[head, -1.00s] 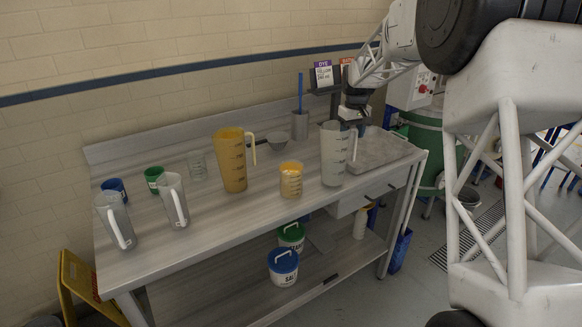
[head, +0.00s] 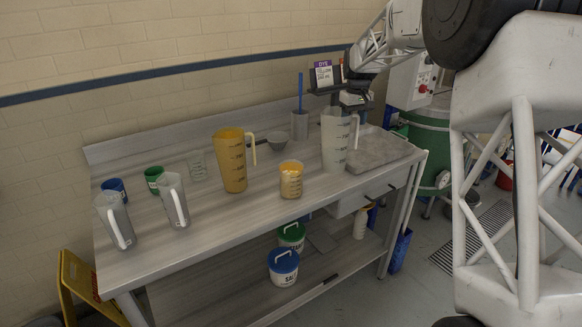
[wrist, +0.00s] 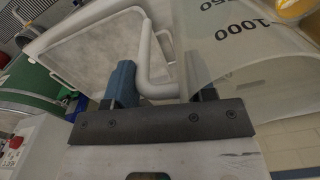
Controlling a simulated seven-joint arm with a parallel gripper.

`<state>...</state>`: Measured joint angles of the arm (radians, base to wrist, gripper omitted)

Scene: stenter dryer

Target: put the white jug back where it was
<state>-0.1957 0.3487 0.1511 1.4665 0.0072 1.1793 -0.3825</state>
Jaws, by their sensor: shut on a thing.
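My gripper (head: 354,100) is shut on the handle (wrist: 150,65) of a tall translucent white jug (head: 334,145), which is upright at the right part of the bench. In the wrist view the handle passes between my two fingers (wrist: 163,88), and the jug's wall (wrist: 225,45) with a 1000 mark shows to the right. The jug's base appears raised a little above the bench, left of the grey tray; the exact gap is hard to tell. In the head view the jug partly hides my fingers.
A yellow jug (head: 231,165) and a beaker of orange-yellow stuff (head: 291,183) stand left of the held jug. Two clear jugs (head: 115,222) (head: 173,202) stand far left. The grey tray (head: 385,150) lies right. Bare bench (head: 260,210) shows in front.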

